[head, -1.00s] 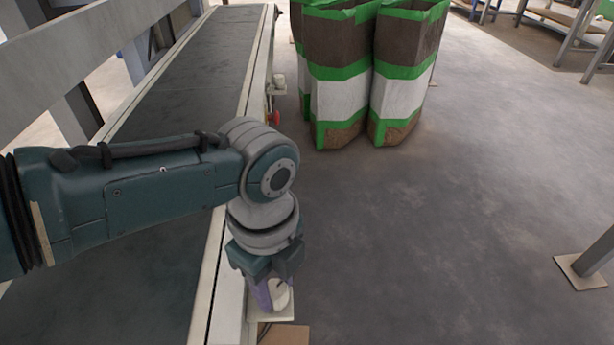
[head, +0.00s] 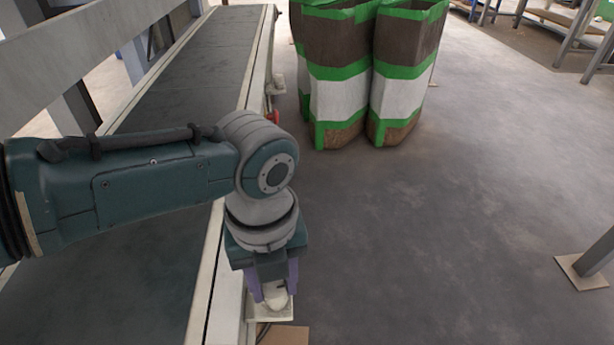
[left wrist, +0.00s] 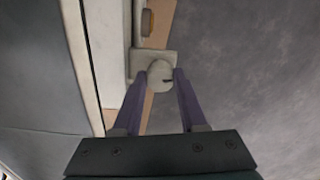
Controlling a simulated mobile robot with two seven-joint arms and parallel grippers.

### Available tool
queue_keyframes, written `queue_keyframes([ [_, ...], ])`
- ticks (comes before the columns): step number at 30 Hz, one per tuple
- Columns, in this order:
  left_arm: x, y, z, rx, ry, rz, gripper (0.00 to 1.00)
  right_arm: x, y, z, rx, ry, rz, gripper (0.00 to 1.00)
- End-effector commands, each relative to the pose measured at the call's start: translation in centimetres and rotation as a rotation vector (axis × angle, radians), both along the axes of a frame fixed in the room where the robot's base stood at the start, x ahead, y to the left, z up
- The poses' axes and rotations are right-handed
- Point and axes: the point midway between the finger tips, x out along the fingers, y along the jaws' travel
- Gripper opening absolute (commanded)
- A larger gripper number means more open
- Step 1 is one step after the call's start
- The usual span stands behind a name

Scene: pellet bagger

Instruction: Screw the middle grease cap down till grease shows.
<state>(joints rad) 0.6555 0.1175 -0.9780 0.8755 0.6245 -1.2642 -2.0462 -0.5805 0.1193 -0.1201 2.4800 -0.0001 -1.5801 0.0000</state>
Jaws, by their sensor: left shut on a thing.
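The middle grease cap (left wrist: 160,76) is a pale round cap with a small dark mark, on a pale bracket at the side of the conveyor. In the left wrist view my left gripper (left wrist: 163,80) has its two purple fingers on either side of the cap, shut on it. In the head view the left gripper (head: 274,290) points down at the cap (head: 275,294), which shows between the fingers. No grease can be made out. My right gripper is not in view.
The conveyor belt (head: 185,75) with its pale rail runs along the left. Several green, white and brown bags (head: 340,97) stand beyond on the floor. A pale bracket with a red part (head: 273,116) sits farther along the rail. The floor at right is clear up to a grey post (head: 590,265).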

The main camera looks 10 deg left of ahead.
Motion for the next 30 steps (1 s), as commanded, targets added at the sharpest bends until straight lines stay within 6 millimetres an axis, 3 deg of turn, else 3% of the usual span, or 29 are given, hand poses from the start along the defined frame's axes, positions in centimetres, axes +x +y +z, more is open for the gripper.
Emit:
queue_keyframes([
  [15, 0.08, -0.21, 0.25, -0.004, -0.001, -0.018, 0.00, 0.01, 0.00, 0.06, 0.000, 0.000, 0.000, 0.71],
  [16, 0.10, -0.21, 0.25, -0.004, -0.001, -0.018, 0.45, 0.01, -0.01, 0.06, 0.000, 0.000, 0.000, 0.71],
  [23, 0.05, -0.11, 0.14, -0.002, -0.001, -0.017, 0.71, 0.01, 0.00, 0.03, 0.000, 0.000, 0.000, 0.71],
  [30, 0.02, -0.04, 0.11, -0.001, 0.000, -0.016, 0.71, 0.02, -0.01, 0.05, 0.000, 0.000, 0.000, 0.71],
])
